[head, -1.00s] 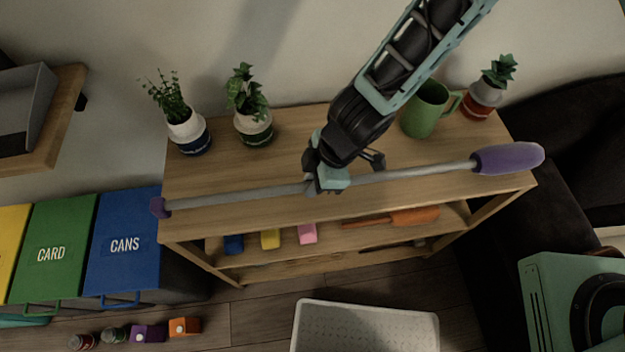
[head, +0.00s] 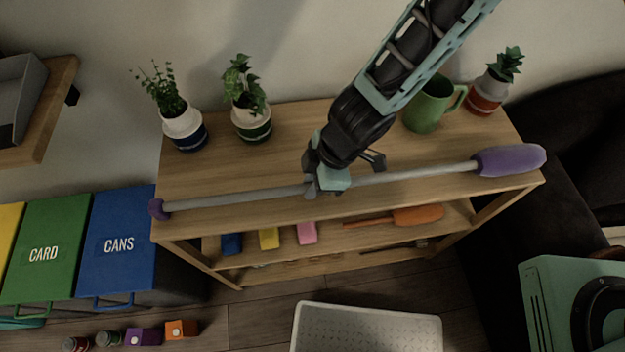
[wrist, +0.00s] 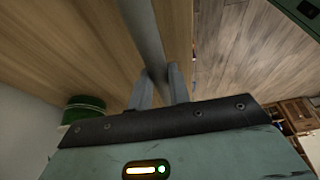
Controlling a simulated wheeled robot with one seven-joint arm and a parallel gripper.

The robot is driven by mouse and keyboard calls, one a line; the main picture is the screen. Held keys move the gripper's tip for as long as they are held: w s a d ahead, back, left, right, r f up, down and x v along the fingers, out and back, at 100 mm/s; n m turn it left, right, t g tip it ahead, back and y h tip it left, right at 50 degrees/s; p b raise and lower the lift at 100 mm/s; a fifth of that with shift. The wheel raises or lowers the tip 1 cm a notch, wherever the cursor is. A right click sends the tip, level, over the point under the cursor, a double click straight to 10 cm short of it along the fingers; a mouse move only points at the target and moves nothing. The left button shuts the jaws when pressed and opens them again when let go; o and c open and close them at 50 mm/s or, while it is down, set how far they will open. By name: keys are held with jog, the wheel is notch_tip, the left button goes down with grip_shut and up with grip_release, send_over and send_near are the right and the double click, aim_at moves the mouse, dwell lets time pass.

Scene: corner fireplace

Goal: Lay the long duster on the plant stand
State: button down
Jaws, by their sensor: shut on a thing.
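The long duster has a thin grey pole (head: 235,198), a purple head (head: 510,160) at the right end and a small purple cap at the left end. My gripper (head: 318,188) is shut on the pole near its middle. The duster lies level along the front of the wooden plant stand's top (head: 285,165); I cannot tell whether it touches the top. In the wrist view the pole (wrist: 145,35) runs between my fingers (wrist: 158,88), with the wooden top to its left and the floor beyond the edge at right.
Two potted plants (head: 184,130) (head: 251,122) stand at the back left of the top. A green mug (head: 425,108) and a succulent pot (head: 486,95) stand at the back right. Lower shelves hold colored blocks and an orange-headed duster (head: 418,215). Bins (head: 118,245) stand at left.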

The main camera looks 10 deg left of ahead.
jog(key=shift+f+b, duration=0.55)
jog(key=shift+b, duration=0.1)
jog(key=c, duration=1.2)
grip_release()
jog(key=shift+c, duration=0.2)
jog(key=shift+r, duration=0.15)
jog(key=p+v, duration=1)
jog(key=v, duration=0.7)
jog(key=shift+d+r, duration=0.1)
